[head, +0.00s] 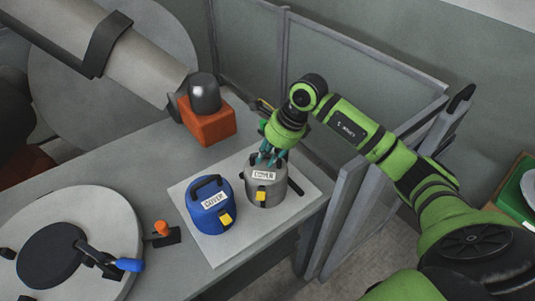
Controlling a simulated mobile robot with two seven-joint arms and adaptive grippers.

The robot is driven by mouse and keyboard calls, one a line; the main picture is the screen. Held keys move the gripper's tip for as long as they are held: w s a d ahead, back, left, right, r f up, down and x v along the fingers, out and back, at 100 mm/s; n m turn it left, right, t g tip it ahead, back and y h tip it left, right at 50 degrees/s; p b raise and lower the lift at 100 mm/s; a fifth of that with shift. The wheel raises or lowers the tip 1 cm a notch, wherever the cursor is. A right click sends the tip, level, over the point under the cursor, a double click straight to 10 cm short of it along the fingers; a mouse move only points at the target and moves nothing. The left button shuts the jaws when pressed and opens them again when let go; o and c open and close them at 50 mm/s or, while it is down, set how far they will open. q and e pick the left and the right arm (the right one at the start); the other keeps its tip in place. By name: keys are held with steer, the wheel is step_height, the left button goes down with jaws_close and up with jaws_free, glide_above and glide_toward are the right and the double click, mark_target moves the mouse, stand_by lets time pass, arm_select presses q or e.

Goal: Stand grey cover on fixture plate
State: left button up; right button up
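The grey cover (265,187), a round pot shape with a "COVER" label and a yellow tab, stands upright at the back right of the pale fixture plate (216,252). My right gripper (270,157) comes down onto it from above, its teal fingers at the top of the cover. The fingers hide the top of the cover, so I cannot tell whether they are shut on a handle there. A blue cover (208,217) with a black handle, a label and a yellow tab stands beside it at the left on the plate. My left gripper is not in view.
An orange block (207,125) with a dark grey dome (204,93) stands behind the plate. A round pale disc (105,222) with a black disc and a blue-handled clamp (128,264) lies at the left. Grey partition panels (345,75) border the table at the back and right.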

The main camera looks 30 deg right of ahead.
steer(key=o, duration=0.4)
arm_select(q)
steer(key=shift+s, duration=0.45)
arm_select(e)
steer(key=shift+r, duration=0.1)
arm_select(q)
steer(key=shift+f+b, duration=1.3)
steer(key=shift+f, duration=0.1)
arm_select(e)
steer(key=shift+v, duration=6)
